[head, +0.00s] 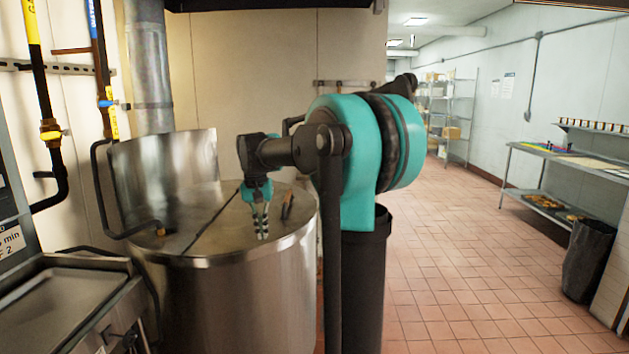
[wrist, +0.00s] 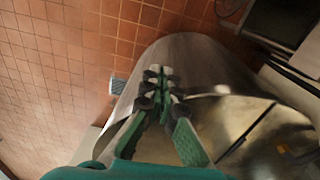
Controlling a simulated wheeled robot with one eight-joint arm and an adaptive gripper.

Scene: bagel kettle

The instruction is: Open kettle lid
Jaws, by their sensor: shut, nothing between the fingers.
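A large round steel kettle (head: 240,305) stands at the left in the head view; its side also shows in the wrist view (wrist: 190,55). A flat lid (head: 232,228) lies across its top, level with the rim. A thin dark bar runs across the top, and a small dark handle (head: 287,206) stands up near the right edge. My gripper (head: 262,236) points down over the right part of the lid, left of the handle. Its fingers are together and empty, also in the wrist view (wrist: 158,72). I cannot tell whether the fingertips touch the lid.
A curved steel panel (head: 165,165) stands upright behind the kettle's top. A dark bent pipe (head: 98,190) and a steel tray unit (head: 65,305) are at the left. Open tiled floor (head: 460,260) lies to the right, with a dark bin (head: 587,260) and a steel table (head: 560,165) beyond.

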